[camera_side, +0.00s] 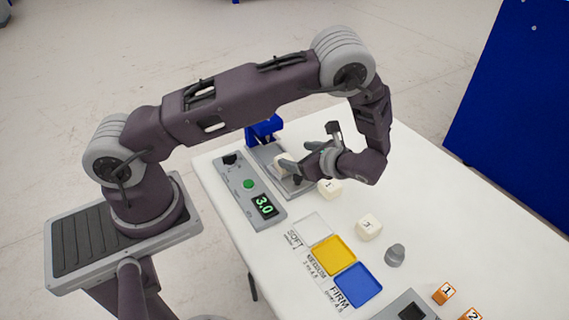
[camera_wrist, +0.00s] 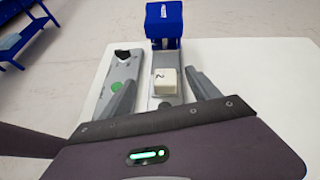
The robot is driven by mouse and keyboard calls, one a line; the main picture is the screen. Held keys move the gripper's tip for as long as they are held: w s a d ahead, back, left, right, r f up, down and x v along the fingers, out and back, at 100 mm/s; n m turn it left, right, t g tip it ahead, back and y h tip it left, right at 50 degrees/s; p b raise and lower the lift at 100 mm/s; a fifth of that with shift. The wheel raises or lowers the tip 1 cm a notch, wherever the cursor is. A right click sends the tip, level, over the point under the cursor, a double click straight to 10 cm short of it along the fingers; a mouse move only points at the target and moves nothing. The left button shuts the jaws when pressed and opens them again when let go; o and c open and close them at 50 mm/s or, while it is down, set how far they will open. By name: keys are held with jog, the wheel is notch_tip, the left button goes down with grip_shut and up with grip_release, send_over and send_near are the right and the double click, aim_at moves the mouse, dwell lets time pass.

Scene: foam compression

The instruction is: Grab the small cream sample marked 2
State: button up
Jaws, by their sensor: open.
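The cream sample marked 2 (camera_wrist: 165,81) sits on the grey bed of the press in the wrist view, in front of the blue press head. In the side view the sample (camera_side: 284,166) shows beside my fingers, partly hidden. My gripper (camera_wrist: 164,84) is open, with one finger on each side of the sample and visible gaps to it. In the side view my gripper (camera_side: 299,169) is low over the press bed (camera_side: 296,190). Whether the fingertips touch the bed is unclear.
The blue press head (camera_side: 264,130) stands behind the bed. A control panel (camera_side: 250,191) reading 3.0 lies alongside. Other cream cubes (camera_side: 369,227), a grey knob-like piece (camera_side: 395,255), and white, yellow (camera_side: 333,255) and blue (camera_side: 358,285) trays are on the white table, with orange numbered blocks (camera_side: 444,293).

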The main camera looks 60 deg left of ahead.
jog(key=m+y, duration=0.1)
jog(key=m, duration=0.1)
send_near(284, 157)
jog(key=shift+s+a+f+t, duration=0.15)
jog(key=shift+a+f+t, duration=0.1)
jog(key=shift+a, duration=0.25)
jog(key=shift+s+a+f+t, duration=0.15)
jog(key=shift+a+f, duration=0.05)
jog(key=shift+a, duration=0.3)
jog(key=shift+x, duration=1)
jog(key=x, duration=0.5)
jog(key=shift+s+f, duration=0.1)
jog(key=shift+f, duration=0.1)
jog(key=c, duration=1.4)
